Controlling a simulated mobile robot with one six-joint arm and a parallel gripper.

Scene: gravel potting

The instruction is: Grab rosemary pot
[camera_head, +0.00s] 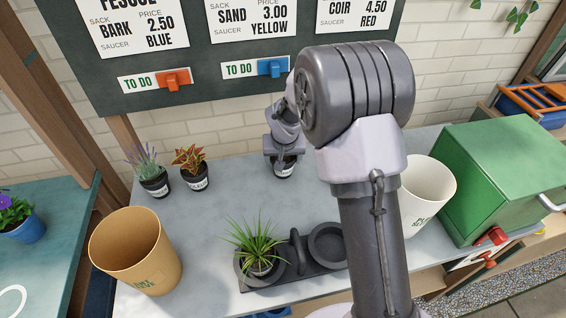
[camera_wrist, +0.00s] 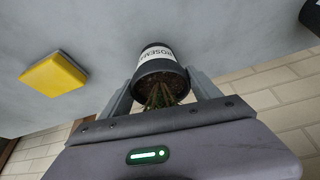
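The rosemary pot (camera_wrist: 157,58) is a small dark pot with a white label reading "ROSEMA", its end hidden. In the wrist view its green plant points toward my gripper (camera_wrist: 160,82). One finger is on each side of the pot, close to its rim. I cannot tell whether they press on it. In the head view my gripper (camera_head: 284,150) reaches down over the rosemary pot (camera_head: 284,169) near the back of the grey table. The gripper hides the plant there.
A lavender pot (camera_head: 155,184) and a red-leaved pot (camera_head: 196,179) stand to the left. A spiky plant (camera_head: 258,250) sits in a dark caddy (camera_head: 300,268) in front. A tan bin (camera_head: 146,262), white bin (camera_head: 430,190) and green box (camera_head: 505,165) flank the table. A yellow block (camera_wrist: 54,74) lies nearby.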

